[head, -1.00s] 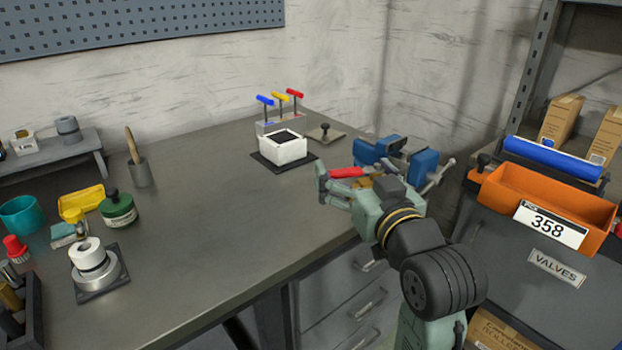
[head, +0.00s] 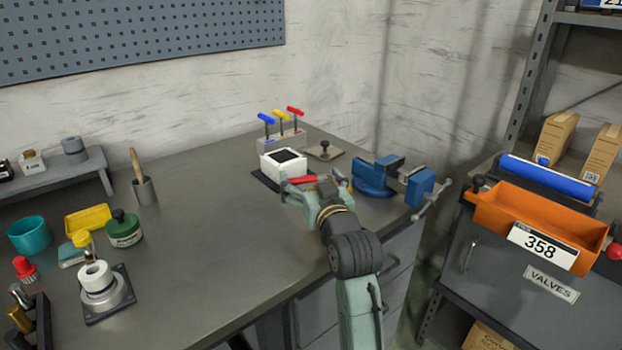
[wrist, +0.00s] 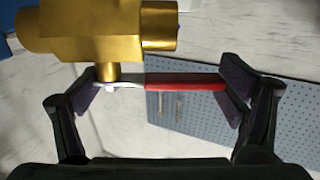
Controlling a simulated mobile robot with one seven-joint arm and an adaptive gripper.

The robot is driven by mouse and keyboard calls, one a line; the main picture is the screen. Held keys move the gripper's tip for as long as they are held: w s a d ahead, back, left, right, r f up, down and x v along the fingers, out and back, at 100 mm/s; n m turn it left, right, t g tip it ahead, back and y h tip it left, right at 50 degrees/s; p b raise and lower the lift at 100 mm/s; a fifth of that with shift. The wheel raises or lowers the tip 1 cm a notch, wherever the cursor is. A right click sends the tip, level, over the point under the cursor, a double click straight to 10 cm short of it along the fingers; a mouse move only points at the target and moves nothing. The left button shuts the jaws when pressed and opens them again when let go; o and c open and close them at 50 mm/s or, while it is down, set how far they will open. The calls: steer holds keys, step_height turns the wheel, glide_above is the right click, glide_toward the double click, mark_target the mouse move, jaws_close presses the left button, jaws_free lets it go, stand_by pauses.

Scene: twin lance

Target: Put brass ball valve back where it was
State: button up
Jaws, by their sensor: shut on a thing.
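The brass ball valve (wrist: 95,30) is large in the wrist view, with a brass body at upper left and a lever with a red grip (wrist: 187,86). My gripper (wrist: 163,87) is shut on the lever lengthwise, one fingertip near each end. In the head view my gripper (head: 312,187) is over the bench's right part, in front of the white box, with the red grip (head: 302,180) between its fingers. The brass body is mostly hidden there by my gripper.
A white box (head: 283,168) with a dark top stands on a black mat, before a rack of T-handled tools (head: 280,140). A blue vice (head: 372,178) is at the bench's right edge. An orange bin (head: 500,212) numbered 358 sits above a VALVES label. The bench middle is clear.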

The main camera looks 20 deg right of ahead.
steer(key=shift+f, duration=0.25)
steer(key=shift+s+f+b, duration=0.1)
steer(key=shift+f+b, duration=0.45)
steer(key=shift+f, duration=0.1)
steer(key=o, duration=1.4)
steer(key=shift+f, duration=0.15)
steer(key=shift+o, duration=1)
steer(key=shift+f, duration=0.1)
steer(key=shift+r+p, duration=0.45)
steer(key=s+b, duration=0.1)
steer(key=s, duration=0.3)
steer(key=s+b, duration=0.1)
steer(key=s, duration=0.7)
steer(key=shift+a+r+b, duration=0.25)
steer(key=shift+r+b, duration=0.15)
